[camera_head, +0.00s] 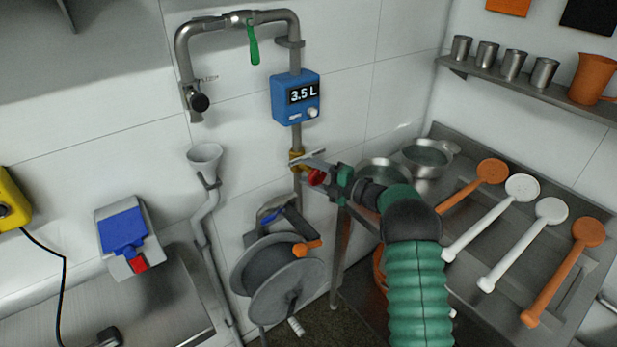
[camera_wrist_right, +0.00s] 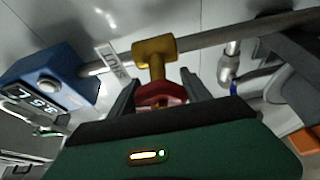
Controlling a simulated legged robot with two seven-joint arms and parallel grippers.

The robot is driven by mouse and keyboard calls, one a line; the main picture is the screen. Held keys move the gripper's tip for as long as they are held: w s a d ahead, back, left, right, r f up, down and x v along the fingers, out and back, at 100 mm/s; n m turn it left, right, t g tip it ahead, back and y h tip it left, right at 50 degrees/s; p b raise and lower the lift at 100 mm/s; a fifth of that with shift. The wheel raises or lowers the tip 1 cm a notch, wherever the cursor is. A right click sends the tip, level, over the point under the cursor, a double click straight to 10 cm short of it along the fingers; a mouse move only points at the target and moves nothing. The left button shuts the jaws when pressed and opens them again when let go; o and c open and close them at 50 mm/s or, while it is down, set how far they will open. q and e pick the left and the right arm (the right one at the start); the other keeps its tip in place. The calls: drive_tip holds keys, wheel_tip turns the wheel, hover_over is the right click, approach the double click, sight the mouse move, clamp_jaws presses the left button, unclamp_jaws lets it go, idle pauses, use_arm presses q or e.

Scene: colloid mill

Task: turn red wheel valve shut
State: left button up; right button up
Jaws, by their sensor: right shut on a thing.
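The red wheel valve (camera_head: 317,177) sits on a brass valve body (camera_head: 296,160) on the vertical pipe, below the blue meter. My right gripper (camera_head: 322,170) reaches it from the right and is shut on the red wheel. In the right wrist view the red wheel (camera_wrist_right: 160,94) lies between the two dark fingers, in front of the brass body (camera_wrist_right: 154,52). A label reading "SHUT" (camera_wrist_right: 112,60) is beside the pipe there. Part of the wheel is hidden by the gripper. My left gripper is not in view.
The blue meter (camera_head: 296,97) reads 3.5 L. A green lever (camera_head: 254,46) hangs from the upper pipe. A hose reel (camera_head: 275,275) is below the valve.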

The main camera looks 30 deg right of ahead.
drive_tip(key=m+t+b, duration=0.1)
drive_tip(key=m, duration=0.1)
drive_tip(key=m+t+b, duration=0.1)
drive_tip(key=m, duration=0.1)
drive_tip(key=shift+d+f+m, duration=0.2)
drive_tip(key=shift+m, duration=0.2)
drive_tip(key=m+t, duration=0.1)
drive_tip(key=m, duration=0.1)
drive_tip(key=m+t+h+b, duration=0.1)
drive_tip(key=m, duration=0.2)
drive_tip(key=m+t+h, duration=0.1)
drive_tip(key=m, duration=0.3)
drive_tip(key=m+h+b, duration=0.1)
drive_tip(key=m+h, duration=0.1)
drive_tip(key=m, duration=0.1)
drive_tip(key=shift+d+m+t, duration=0.1)
drive_tip(key=shift+m+t, duration=0.3)
drive_tip(key=shift+d+r+m+t+h, duration=0.15)
drive_tip(key=shift+m+h, duration=0.4)
drive_tip(key=shift+m, duration=0.5)
drive_tip(key=shift+a+m+t+h, duration=0.15)
drive_tip(key=shift+m+h, duration=0.4)
drive_tip(key=shift+m, duration=0.5)
drive_tip(key=shift+d+r+m, duration=0.15)
drive_tip(key=shift+m, duration=0.15)
drive_tip(key=shift+r, duration=0.1)
drive_tip(key=shift+r, duration=0.1)
drive_tip(key=o, duration=1.3)
drive_tip(key=shift+c, duration=0.2)
